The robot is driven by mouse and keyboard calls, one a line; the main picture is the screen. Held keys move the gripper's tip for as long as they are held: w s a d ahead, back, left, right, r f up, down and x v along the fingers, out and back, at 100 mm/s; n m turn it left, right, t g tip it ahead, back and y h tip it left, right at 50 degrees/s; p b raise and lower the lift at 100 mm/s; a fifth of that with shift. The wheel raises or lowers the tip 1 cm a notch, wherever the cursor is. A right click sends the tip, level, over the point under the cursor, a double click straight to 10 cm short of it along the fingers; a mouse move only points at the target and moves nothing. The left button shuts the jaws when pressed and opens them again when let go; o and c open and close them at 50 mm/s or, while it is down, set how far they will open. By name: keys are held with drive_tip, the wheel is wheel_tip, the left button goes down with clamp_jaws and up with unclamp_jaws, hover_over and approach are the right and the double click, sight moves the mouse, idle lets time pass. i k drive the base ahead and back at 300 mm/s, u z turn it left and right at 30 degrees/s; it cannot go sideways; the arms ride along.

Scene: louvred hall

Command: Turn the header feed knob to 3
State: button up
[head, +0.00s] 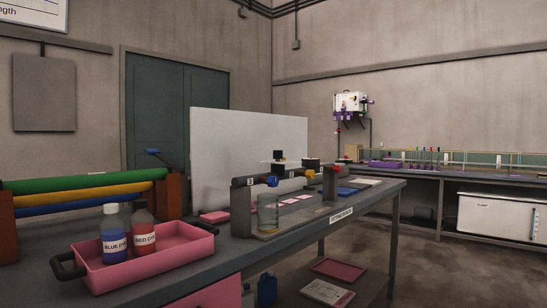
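A white wall unit (350,103) with small fittings and purple parts hangs on the far wall, too small to make out. On the near bench stands a dark pipe fitting with a blue knob (272,181), a yellow knob (311,174) and a red-topped part (334,168) along it. A clear glass cylinder (267,214) stands below the blue knob. My gripper is not in view.
The near bench (235,250) fills the left and middle. It bears a pink tray (150,264) with a blue dye bottle (115,235) and a red dye bottle (143,230). A far bench (470,177) runs along the right wall. Open floor (420,265) lies between the benches.

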sight(277, 154)
drive_tip(key=z, duration=0.8)
drive_tip(key=i, duration=0.95)
drive_tip(key=u, duration=0.05)
